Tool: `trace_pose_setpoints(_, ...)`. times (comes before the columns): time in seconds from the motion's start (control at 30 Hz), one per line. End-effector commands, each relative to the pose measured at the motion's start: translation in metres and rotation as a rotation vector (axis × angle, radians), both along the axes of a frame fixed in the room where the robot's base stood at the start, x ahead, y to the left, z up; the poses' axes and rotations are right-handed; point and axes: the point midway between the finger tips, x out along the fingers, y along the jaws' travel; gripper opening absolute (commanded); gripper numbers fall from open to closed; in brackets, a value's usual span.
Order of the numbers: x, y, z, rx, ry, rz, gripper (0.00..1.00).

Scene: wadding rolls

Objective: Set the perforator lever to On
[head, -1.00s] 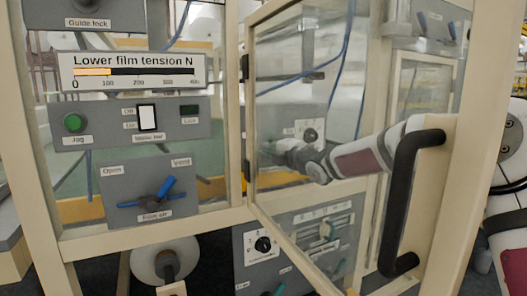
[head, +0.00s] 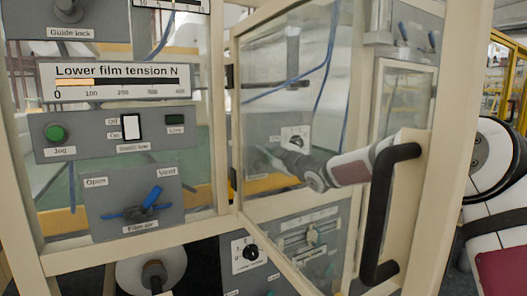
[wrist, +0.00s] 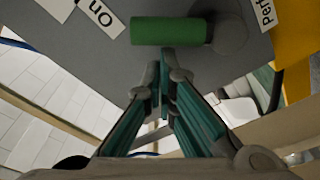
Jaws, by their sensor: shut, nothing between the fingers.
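The perforator lever has a green cylindrical handle (wrist: 168,31) that sticks out to the left from a round grey hub (wrist: 230,28) in the wrist view. It sits on a grey panel (wrist: 110,55). An "On" label (wrist: 100,12) is up and to the left of the handle. A partly cut label beginning "Perf" (wrist: 266,12) is to the right of the hub. My gripper (wrist: 165,66) is shut and empty, with its fingertips just below the handle; I cannot tell whether they touch it. In the head view my gripper is blurred behind the glass door, so the lever is not clear there.
A framed glass door (head: 295,110) with a black handle (head: 385,215) stands open in front of my forearm. At left are panels with a film-air lever (head: 145,205), a green Jog button (head: 56,133) and a tension display (head: 120,80). A yellow part (wrist: 298,45) is right of the lever.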

Motion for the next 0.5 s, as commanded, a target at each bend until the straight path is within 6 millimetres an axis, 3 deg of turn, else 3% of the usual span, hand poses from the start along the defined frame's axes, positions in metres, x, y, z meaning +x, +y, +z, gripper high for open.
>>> trace_pose_setpoints(0.5,0.0026,-0.0039,-0.0005,0.057,0.039,-0.001,0.00)
